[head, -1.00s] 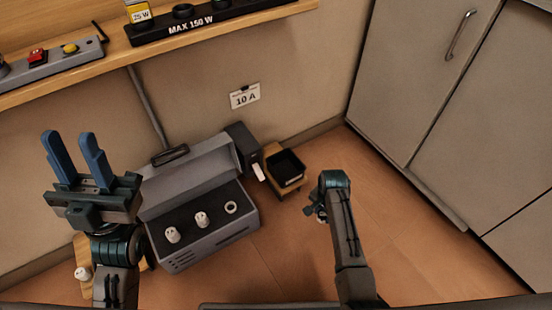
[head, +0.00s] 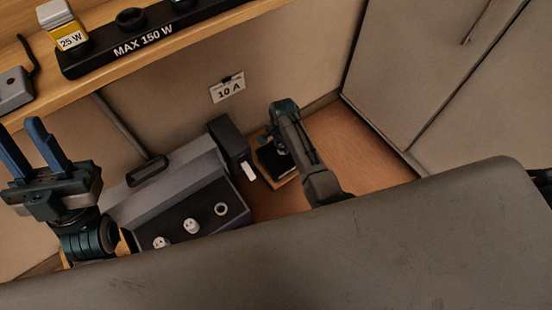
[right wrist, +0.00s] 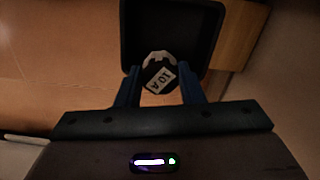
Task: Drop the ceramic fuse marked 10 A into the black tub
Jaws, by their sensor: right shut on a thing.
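The ceramic fuse (right wrist: 158,74) is white with a dark band and a "10 A" label that faces the right wrist camera. My right gripper (right wrist: 159,80) is shut on it, one blue finger on each side. The black tub (right wrist: 207,30) lies beyond the fuse in this view, and the fuse overlaps its near part. In the head view my right gripper (head: 280,150) points down over the tub (head: 266,168) and hides part of it; the fuse cannot be made out there. My left gripper (head: 18,128) is open and empty, fingers up, at the left edge.
The tub stands on a wooden support (head: 286,182). Left of it is a grey case (head: 165,190) with two white fuses (head: 190,226) and a ring (head: 221,209) on top. A "10 A" card (head: 228,89) hangs on the wall. A shelf and cabinet doors (head: 420,80) border the space.

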